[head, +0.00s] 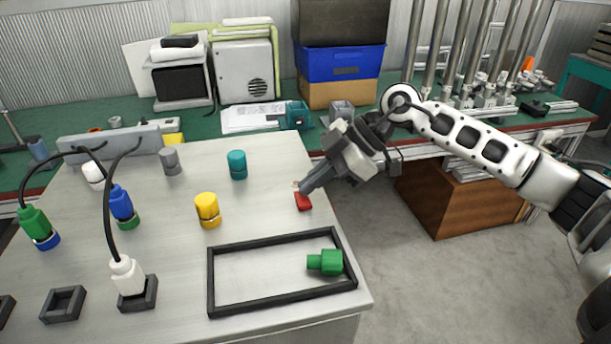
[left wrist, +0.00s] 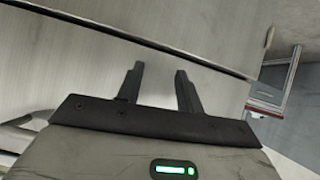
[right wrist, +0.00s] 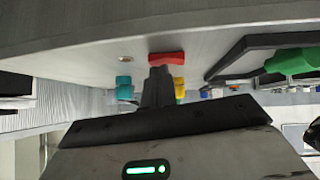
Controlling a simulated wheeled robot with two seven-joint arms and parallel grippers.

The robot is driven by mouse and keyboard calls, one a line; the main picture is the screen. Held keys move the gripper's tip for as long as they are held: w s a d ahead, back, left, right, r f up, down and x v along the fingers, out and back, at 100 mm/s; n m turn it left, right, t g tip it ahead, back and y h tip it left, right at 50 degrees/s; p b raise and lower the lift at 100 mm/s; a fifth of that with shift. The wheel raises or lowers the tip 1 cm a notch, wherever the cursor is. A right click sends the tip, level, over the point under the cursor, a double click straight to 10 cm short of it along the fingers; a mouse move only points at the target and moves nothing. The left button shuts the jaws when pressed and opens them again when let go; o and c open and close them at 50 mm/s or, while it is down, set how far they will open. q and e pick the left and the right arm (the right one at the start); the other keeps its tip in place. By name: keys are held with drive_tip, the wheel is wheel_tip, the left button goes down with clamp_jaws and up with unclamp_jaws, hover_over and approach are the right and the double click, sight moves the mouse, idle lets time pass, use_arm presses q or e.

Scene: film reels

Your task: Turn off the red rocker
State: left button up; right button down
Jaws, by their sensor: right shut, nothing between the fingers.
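The red rocker (head: 303,201) is a small red switch on the grey worktop, near its right edge and behind the black frame. My right gripper (head: 302,189) is shut and empty, with its fingertips right at the rocker from above. In the right wrist view the rocker (right wrist: 166,58) lies just past the closed fingertips (right wrist: 158,72). I cannot tell whether they touch it, nor which way the rocker is tipped. My left gripper (left wrist: 160,80) is open and empty in the left wrist view, with plain grey panels beyond it; it is not in the head view.
A black rectangular frame (head: 212,280) with a green connector (head: 326,262) lies in front of the rocker. A yellow connector (head: 207,210) and a teal one (head: 237,165) stand to the left. Cabled plugs, including a white one (head: 127,277), stand further left.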

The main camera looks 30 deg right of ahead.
drive_tip(key=shift+a+f, duration=0.1)
drive_tip(key=shift+a, duration=0.05)
drive_tip(key=shift+s, duration=0.85)
use_arm(q)
drive_tip(key=shift+s+a+r, duration=0.15)
drive_tip(key=shift+a+r, duration=0.05)
use_arm(e)
drive_tip(key=shift+a, duration=0.1)
